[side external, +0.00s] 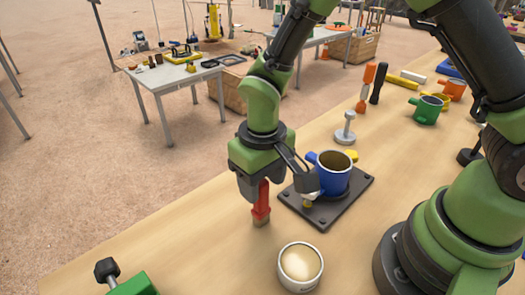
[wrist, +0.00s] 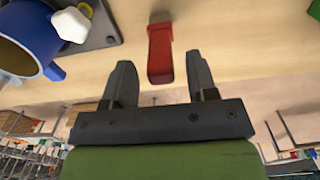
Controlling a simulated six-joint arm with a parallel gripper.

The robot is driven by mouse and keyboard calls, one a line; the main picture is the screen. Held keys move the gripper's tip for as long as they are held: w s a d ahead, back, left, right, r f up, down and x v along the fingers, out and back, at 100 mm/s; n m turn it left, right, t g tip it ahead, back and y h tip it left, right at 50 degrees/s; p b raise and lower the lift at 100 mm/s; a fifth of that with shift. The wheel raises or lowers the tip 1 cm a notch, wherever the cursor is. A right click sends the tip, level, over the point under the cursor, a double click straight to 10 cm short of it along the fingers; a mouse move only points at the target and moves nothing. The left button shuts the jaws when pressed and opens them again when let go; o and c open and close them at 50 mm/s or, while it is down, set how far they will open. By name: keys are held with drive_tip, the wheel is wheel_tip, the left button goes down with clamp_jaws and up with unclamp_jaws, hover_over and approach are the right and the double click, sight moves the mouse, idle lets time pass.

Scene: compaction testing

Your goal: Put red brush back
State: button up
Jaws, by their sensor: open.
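The red brush (side external: 262,201) stands upright at the table's left edge, handle up, with its tan bristle end down at the wooden top. My gripper (side external: 250,192) points down over it. In the wrist view the red handle (wrist: 160,54) reaches between the two spread fingers of my gripper (wrist: 160,66), with a gap on both sides. The jaws are open. The upper end of the handle is hidden by my gripper in the side view.
A blue mug (side external: 331,178) stands on a black plate (side external: 301,207) just right of the brush. A round tin (side external: 300,268) is in front. A metal weight (side external: 346,130) and an orange-handled tool (side external: 367,86) stand behind.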

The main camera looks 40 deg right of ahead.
wheel_tip(320, 180, up, 8)
drive_tip(key=shift+f, duration=0.1)
drive_tip(key=shift+d+r, duration=0.1)
drive_tip(key=shift+r, duration=0.35)
drive_tip(key=s+d+r+m+t+y, duration=0.1)
drive_tip(key=s+d+r+m+t, duration=0.1)
drive_tip(key=s+r, duration=0.4)
drive_tip(key=s+d+r+m+t+y, duration=0.1)
drive_tip(key=s+d+r+m+t, duration=0.1)
drive_tip(key=s+d+r+t, duration=0.3)
wheel_tip(320, 180, up, 2)
drive_tip(key=shift+s+d+r, duration=0.1)
drive_tip(key=shift+s+d, duration=0.85)
drive_tip(key=shift+s, duration=0.3)
